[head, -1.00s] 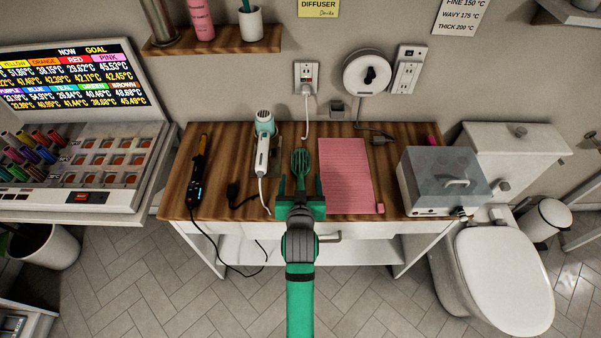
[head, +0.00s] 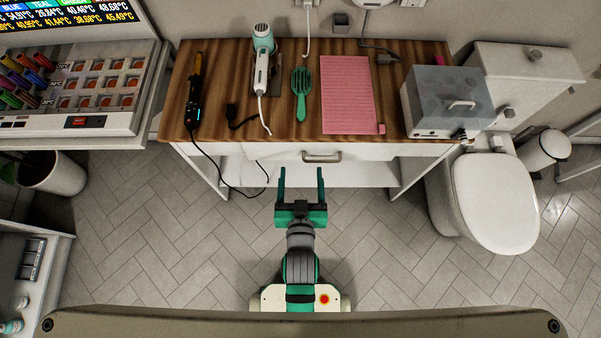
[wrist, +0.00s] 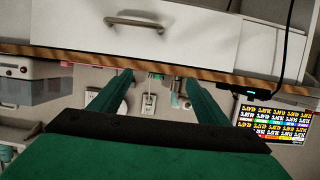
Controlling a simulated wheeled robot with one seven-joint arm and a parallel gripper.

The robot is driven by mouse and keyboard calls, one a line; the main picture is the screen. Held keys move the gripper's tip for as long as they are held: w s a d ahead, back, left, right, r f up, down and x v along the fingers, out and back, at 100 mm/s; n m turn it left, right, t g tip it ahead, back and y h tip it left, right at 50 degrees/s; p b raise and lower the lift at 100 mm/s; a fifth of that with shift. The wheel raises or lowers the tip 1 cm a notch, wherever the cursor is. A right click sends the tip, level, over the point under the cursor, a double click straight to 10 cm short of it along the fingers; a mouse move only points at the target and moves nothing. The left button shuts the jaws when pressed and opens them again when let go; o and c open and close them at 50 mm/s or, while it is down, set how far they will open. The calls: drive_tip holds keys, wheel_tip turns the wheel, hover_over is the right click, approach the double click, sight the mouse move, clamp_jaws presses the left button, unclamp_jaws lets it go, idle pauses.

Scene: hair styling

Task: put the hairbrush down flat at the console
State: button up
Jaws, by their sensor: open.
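The green hairbrush (head: 300,92) lies on the wooden top of the console (head: 222,62), between the hair dryer and the pink mat, with its handle toward the front edge. My gripper (head: 301,172) is open and empty, in front of the console and apart from the hairbrush. In the wrist view my gripper's two green fingers (wrist: 146,88) are spread with nothing between them. The console's drawer front (wrist: 190,36) shows there upside down. The hairbrush cannot be made out clearly in the wrist view.
A white and teal hair dryer (head: 262,62) lies left of the hairbrush, and a black curling iron (head: 194,95) farther left. The pink mat (head: 347,95) and a grey-lidded box (head: 448,100) are to the right. A toilet (head: 495,200) stands right of the console. The floor in front is clear.

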drive_tip(key=s+r, duration=0.2)
drive_tip(key=s, duration=0.7)
drive_tip(key=s+r+t, duration=0.1)
drive_tip(key=s+r, duration=0.2)
drive_tip(key=s, duration=0.6)
drive_tip(key=shift+s+r, duration=0.15)
drive_tip(key=shift+s, duration=0.05)
drive_tip(key=shift+s, duration=0.1)
